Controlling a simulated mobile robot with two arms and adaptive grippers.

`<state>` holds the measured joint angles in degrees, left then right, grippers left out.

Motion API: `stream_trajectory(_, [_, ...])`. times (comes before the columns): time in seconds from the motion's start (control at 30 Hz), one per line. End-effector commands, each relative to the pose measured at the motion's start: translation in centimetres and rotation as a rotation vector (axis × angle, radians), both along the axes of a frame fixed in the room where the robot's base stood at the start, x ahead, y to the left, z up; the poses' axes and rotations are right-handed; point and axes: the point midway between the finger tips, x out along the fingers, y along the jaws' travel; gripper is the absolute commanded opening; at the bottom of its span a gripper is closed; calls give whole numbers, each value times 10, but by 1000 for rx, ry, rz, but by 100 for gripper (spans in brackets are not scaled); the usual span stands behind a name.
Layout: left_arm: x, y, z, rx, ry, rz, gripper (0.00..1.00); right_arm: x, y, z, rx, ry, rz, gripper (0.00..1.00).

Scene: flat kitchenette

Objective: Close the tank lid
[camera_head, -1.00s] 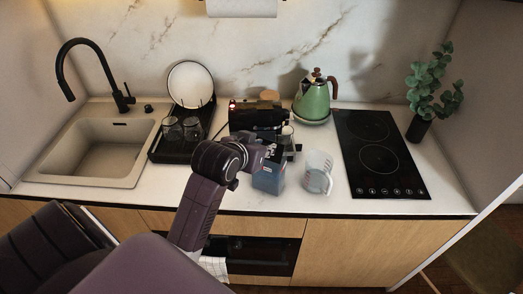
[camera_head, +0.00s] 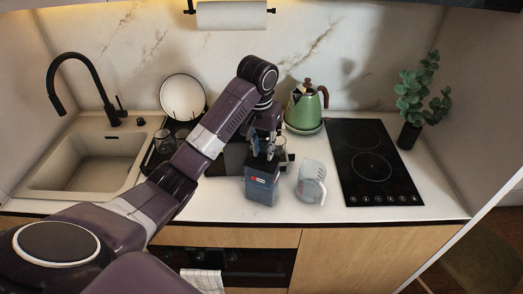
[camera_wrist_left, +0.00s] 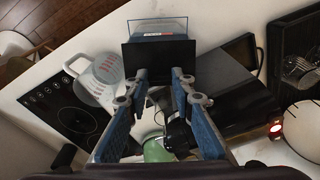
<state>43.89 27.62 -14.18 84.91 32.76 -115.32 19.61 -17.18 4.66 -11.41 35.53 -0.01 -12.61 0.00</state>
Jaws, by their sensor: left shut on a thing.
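The tank (camera_head: 261,187) is a dark blue, see-through box with a red label, upright near the counter's front edge. In the left wrist view its clear front (camera_wrist_left: 158,26) shows beyond the flat black lid (camera_wrist_left: 160,54), which appears to cover its top. My left gripper (camera_head: 262,152) points down at the rear of the tank from above. In the left wrist view its blue fingertips (camera_wrist_left: 159,76) are at the lid's near edge, shut on it with a gap between them. The exact contact is partly hidden. My right gripper is not in view.
A clear measuring jug (camera_head: 311,183) stands close right of the tank. A green kettle (camera_head: 304,108) is behind, and a black coffee machine (camera_wrist_left: 228,86) is beside the gripper. The hob (camera_head: 372,165) lies right, the sink (camera_head: 80,165) left.

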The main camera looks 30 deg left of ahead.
Motion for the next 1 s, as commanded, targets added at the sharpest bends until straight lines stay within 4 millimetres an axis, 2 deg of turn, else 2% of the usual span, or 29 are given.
stream_trajectory(0.5, [12,2,-12,-38,236,1,0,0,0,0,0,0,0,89])
stream_trajectory(1.0, [13,1,-17,-50,313,-2,0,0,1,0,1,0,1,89])
